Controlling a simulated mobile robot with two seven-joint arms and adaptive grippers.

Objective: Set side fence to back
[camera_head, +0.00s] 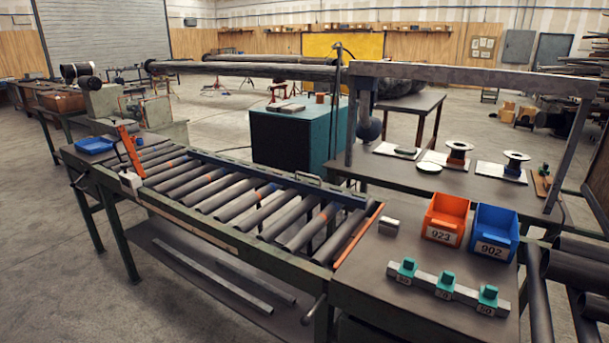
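A roller table (222,200) with grey rollers and a few orange-marked ones runs from the left towards the centre right. A long blue rail (262,178), which looks like the side fence, lies along the far edge of the rollers. A small bent metal handle (308,178) stands near its right part. I cannot tell whether the rail is fully at its back position. Neither of my grippers is in view.
An orange tilted bar (131,152) stands at the rollers' left end. The right-hand bench holds an orange bin (446,219), a blue bin (494,232) and a grey bar with teal blocks (448,287). A metal frame (470,76) spans above the back bench.

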